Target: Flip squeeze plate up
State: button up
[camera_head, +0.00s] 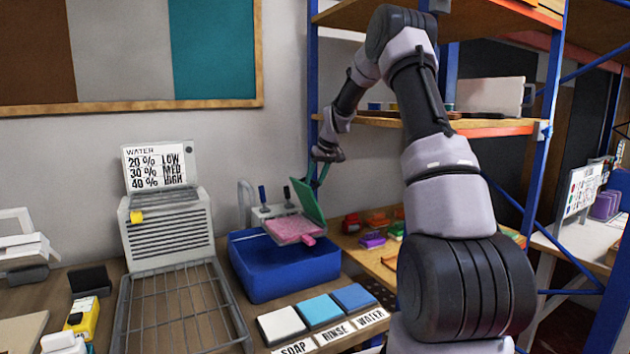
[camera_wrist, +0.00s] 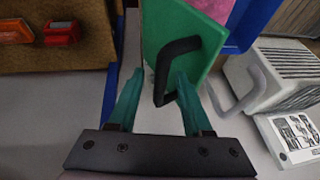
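The squeeze plate is a green board (camera_head: 309,201), raised and steeply tilted above the blue basin (camera_head: 262,275) in the head view. In the wrist view the green plate (camera_wrist: 204,38) fills the upper middle, with a black loop handle (camera_wrist: 178,47) on its near face. A pink slab (camera_head: 292,231) lies under and in front of the plate; a bit of pink shows behind it in the wrist view (camera_wrist: 213,8). My gripper (camera_wrist: 160,75) has its teal fingers spread, with the lower part of the handle between them, nearer the right finger. I cannot tell whether they touch.
A wire drying rack (camera_head: 180,310) stands left of the basin. Soap, rinse and water pads (camera_head: 320,310) lie in front. A shelf with small coloured blocks (camera_head: 375,238) is to the right. A blue shelf post (camera_head: 312,90) rises beside my gripper.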

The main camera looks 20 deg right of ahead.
jog(key=v, duration=1)
jog(key=shift+s+r, duration=0.15)
jog(key=shift+r, duration=0.25)
jog(key=shift+a, duration=0.2)
grip_shut()
jog(key=n+g+h, duration=0.1)
jog(key=n+g, duration=0.1)
jog(key=n, duration=0.5)
send_over(313, 197)
jog(key=w, duration=0.2)
jog(key=f, duration=0.1)
jog(key=s+a+n+g+h, duration=0.2)
jog(key=s+a+n+h, duration=0.1)
jog(key=a+n, duration=0.65)
notch_tip(313, 197, down, 10)
jog(key=d+n, duration=0.2)
jog(key=d, duration=0.1)
jog(key=shift+w+d+r, duration=0.2)
jog(key=shift+d+r, duration=0.2)
jog(key=shift+d, duration=0.4)
jog(key=shift+w+d+r, duration=0.2)
jog(key=shift+d+r, duration=0.25)
jog(key=shift+d, duration=0.35)
